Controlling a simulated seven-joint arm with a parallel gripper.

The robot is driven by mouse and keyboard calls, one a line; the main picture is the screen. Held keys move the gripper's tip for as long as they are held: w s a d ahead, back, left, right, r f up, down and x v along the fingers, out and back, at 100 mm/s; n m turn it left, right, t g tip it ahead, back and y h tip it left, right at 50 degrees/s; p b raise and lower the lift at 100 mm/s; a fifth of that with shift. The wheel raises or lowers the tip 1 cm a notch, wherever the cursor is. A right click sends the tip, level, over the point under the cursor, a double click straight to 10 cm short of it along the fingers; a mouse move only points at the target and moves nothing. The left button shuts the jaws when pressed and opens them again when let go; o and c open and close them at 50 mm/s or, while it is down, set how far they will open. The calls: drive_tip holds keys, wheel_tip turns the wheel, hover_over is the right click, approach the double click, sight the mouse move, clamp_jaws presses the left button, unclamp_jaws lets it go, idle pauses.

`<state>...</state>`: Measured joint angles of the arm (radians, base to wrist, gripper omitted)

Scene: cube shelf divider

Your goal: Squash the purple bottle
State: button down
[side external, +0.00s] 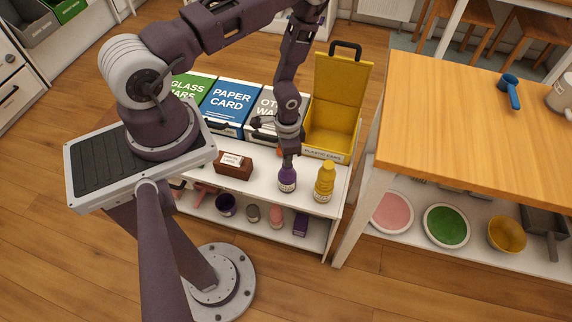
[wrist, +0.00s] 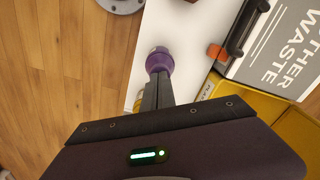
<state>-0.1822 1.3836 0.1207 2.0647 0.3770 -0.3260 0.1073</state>
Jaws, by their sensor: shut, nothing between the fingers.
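The purple bottle (side external: 287,180) stands upright on the white shelf top, with a pale label on its front. My gripper (side external: 287,160) is directly above it, pointing down, with its fingers shut and nothing between them. The fingertips are at or just above the top of the bottle; I cannot tell whether they touch. In the wrist view, the shut fingers (wrist: 158,90) reach toward the purple bottle (wrist: 160,60) and cover part of it.
A yellow bottle (side external: 325,182) stands close to the right of the purple one. A brown box (side external: 233,166) is to the left. Behind are the glass, paper (side external: 231,105) and other-waste bins and an open yellow bin (side external: 335,115). A wooden table (side external: 470,130) is at right.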

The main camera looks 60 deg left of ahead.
wheel_tip(320, 180, up, 11)
drive_tip(key=shift+f, duration=0.15)
idle(0.4)
drive_tip(key=w+d+r+n+t+y, duration=0.1)
drive_tip(key=w+r+n+t, duration=0.15)
drive_tip(key=r, duration=1.95)
drive_tip(key=s+d+r+t, duration=0.1)
drive_tip(key=s+d+r, duration=0.2)
drive_tip(key=s+r, duration=0.4)
drive_tip(key=s+d+r+t+h, duration=0.1)
drive_tip(key=s+d+r, duration=0.3)
drive_tip(key=s+r, duration=0.4)
drive_tip(key=shift+d+t, duration=0.15)
drive_tip(key=shift+t, duration=0.4)
